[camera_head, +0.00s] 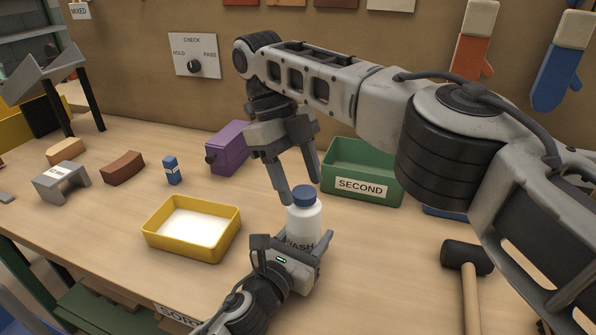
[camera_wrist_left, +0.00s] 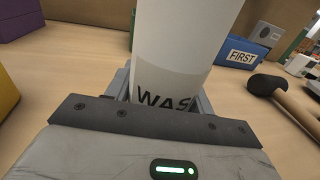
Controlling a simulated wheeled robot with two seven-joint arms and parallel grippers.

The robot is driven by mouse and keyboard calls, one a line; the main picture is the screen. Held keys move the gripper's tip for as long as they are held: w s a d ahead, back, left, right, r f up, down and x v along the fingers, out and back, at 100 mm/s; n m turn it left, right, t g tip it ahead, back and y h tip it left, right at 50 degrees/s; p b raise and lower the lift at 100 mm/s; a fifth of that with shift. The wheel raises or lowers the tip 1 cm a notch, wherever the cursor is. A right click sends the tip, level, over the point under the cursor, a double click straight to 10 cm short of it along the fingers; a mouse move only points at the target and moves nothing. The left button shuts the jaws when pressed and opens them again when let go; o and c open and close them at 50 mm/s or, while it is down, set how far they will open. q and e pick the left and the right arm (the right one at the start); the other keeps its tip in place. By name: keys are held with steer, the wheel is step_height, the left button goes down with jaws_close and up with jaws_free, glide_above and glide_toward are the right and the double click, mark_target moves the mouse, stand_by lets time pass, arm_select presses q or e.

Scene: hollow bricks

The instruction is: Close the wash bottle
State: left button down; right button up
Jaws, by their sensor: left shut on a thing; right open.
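The white wash bottle (camera_head: 304,222) stands upright on the table, with "WASH" lettered on its front. A blue cap (camera_head: 303,193) sits on its top; I cannot tell how tightly. My left gripper (camera_head: 302,246) is shut on the bottle's lower body from the front. In the left wrist view the bottle (camera_wrist_left: 180,50) rises between its fingers, and its top is out of frame. My right gripper (camera_head: 299,189) points down at the cap. It is open, its fingers apart around or just behind the cap; contact is unclear.
A yellow tray (camera_head: 150,238) with white contents stands left of the bottle. A green "SECOND" bin (camera_head: 335,172) and a purple box (camera_head: 229,146) are behind. A mallet (camera_head: 467,262) lies right.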

step_height(320, 180, up, 4)
steer(key=shift+r, duration=0.1)
steer(key=shift+c, duration=0.4)
